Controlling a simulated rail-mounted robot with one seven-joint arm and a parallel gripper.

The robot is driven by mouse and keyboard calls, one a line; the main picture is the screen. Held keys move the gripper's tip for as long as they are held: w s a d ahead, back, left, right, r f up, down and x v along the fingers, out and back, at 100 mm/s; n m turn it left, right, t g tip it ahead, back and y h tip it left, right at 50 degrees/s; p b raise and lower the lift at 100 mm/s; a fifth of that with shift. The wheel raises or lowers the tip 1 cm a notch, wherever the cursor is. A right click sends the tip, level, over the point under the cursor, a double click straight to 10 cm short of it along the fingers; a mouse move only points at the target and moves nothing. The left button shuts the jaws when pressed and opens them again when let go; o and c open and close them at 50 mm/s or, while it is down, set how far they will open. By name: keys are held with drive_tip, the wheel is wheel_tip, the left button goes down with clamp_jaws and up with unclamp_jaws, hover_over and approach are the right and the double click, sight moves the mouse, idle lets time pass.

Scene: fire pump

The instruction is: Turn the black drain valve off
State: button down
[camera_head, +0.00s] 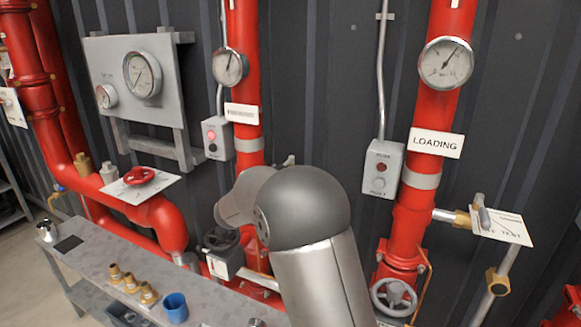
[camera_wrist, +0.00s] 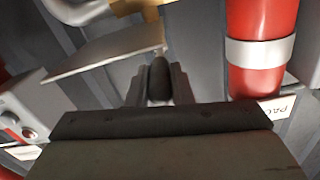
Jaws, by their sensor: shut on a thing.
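In the wrist view my gripper (camera_wrist: 158,80) is shut on a dark rounded piece (camera_wrist: 160,78), which looks like the handle of the black drain valve. A pale plate (camera_wrist: 100,58) lies just left of it, with a brass fitting (camera_wrist: 135,5) at the top edge. How far the handle is turned cannot be told. In the head view my grey arm hides my gripper and the held handle.
A red pipe (camera_wrist: 262,55) with a silver band stands close on the right in the wrist view. A switch box (camera_wrist: 20,118) is at left. In the head view a bench (camera_head: 95,262) holds brass fittings (camera_head: 130,285) and a blue cup (camera_head: 175,307). The LOADING pipe (camera_head: 412,205) stands right of my arm.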

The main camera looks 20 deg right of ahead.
drive_tip(key=shift+r, duration=0.15)
drive_tip(key=c, duration=1.3)
unclamp_jaws()
drive_tip(key=b+v, duration=0.3)
drive_tip(key=v, duration=1.4)
drive_tip(key=shift+a+b, duration=0.4)
drive_tip(key=shift+w, duration=0.1)
